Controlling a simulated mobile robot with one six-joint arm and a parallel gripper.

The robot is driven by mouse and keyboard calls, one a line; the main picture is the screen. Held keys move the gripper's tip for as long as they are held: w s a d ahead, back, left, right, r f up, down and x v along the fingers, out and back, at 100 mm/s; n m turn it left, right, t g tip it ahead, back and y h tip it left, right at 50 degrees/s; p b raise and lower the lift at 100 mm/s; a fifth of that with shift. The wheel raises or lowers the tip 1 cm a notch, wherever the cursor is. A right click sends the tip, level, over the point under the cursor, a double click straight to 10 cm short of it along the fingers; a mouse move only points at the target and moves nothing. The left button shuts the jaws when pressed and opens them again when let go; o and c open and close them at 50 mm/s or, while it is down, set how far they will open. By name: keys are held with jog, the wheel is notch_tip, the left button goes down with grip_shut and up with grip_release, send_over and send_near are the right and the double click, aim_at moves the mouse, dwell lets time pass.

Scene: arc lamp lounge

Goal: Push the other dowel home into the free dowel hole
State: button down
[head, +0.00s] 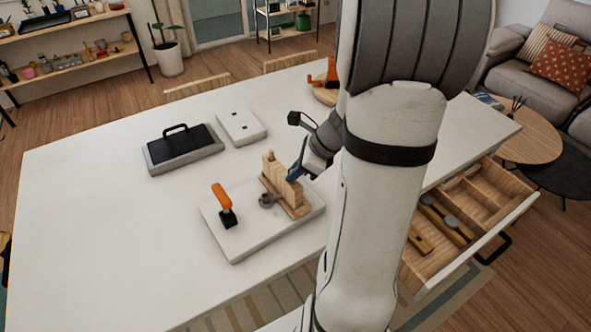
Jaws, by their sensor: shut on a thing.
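A light wooden block (281,182) stands upright on a flat wooden base (297,211), which sits on a white board (245,244) on the table. A taller wooden piece (268,163) rises at the block's far left end. My gripper (291,175) comes in from the right, with its blue fingertips low at the block's right upper part. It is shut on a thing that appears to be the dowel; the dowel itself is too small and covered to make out. The dowel holes cannot be seen from here.
A grey clamp-like part (267,200) and an orange-handled tool (223,203) stand on the board left of the block. An open drawer (464,222) juts out at right. The table's left side is clear.

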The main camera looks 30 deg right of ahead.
jog(key=shift+f, duration=0.35)
jog(key=c, duration=1.4)
grip_release()
jog(key=v, duration=0.8)
jog(key=shift+b, duration=0.4)
jog(key=s+a+r+n+h, duration=0.1)
jog(key=s+a+n, duration=0.2)
jog(key=a+n, duration=0.2)
jog(key=s+a+r+n+h+b, duration=0.1)
jog(key=a+n, duration=0.4)
jog(key=n, duration=0.7)
jog(key=s+a+r+n+h, duration=0.1)
jog(key=s+a+n+h, duration=0.2)
jog(key=s+a+n, duration=0.2)
jog(key=shift+s+a+r+n+g, duration=0.1)
jog(key=shift+s+a+n+g, duration=0.1)
jog(key=shift+n, duration=0.75)
jog(key=shift+s+a+r+n+g, duration=0.1)
jog(key=shift+s+n, duration=0.15)
jog(key=shift+n, duration=0.7)
